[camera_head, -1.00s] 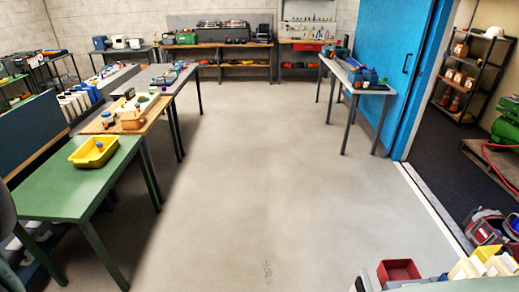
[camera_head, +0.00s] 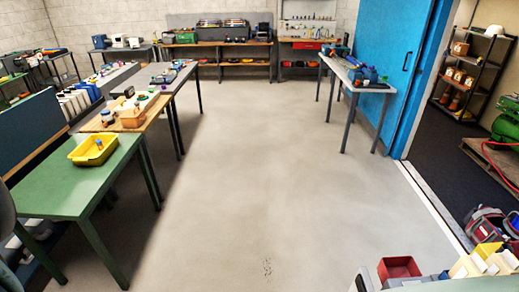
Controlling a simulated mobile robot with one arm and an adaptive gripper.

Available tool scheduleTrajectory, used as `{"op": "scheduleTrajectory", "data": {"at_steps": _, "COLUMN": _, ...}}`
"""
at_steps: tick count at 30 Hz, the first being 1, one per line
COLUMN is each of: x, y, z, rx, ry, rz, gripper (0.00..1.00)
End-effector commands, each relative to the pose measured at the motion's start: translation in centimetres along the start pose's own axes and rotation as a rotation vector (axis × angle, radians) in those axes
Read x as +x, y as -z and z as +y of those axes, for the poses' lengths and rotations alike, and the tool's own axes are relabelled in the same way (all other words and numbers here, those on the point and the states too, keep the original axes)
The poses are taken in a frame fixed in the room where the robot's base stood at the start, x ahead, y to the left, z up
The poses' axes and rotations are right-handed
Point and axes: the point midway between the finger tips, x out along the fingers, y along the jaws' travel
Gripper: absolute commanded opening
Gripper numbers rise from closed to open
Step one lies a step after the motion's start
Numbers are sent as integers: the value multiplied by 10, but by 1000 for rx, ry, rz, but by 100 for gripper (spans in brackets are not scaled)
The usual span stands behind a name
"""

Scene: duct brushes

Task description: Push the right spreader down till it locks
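I cannot make out the right spreader or the duct brushes; objects on the tables are too small to identify. A yellow tray (camera_head: 84,158) with a small blue-topped item (camera_head: 99,144) in it sits on the green table (camera_head: 60,190) at the left. My gripper is not in view.
A wide stretch of bare floor (camera_head: 255,185) lies between the left row of tables and the narrow table (camera_head: 357,85) by the blue door (camera_head: 395,60). A workbench (camera_head: 235,44) stands at the back.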

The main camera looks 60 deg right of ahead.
Motion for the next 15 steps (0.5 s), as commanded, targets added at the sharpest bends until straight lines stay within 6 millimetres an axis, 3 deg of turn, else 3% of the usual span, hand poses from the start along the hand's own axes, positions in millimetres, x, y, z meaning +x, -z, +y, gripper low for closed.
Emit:
{"op": "scheduleTrajectory", "data": {"at_steps": 2, "x": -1, "y": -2, "z": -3, "rx": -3, "ry": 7, "rz": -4, "gripper": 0}}
{"op": "scheduleTrajectory", "data": {"at_steps": 3, "x": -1, "y": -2, "z": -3, "rx": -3, "ry": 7, "rz": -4, "gripper": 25}}
{"op": "scheduleTrajectory", "data": {"at_steps": 11, "x": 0, "y": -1, "z": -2, "rx": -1, "ry": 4, "rz": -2, "gripper": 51}}
{"op": "scheduleTrajectory", "data": {"at_steps": 15, "x": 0, "y": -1, "z": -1, "rx": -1, "ry": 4, "rz": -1, "gripper": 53}}
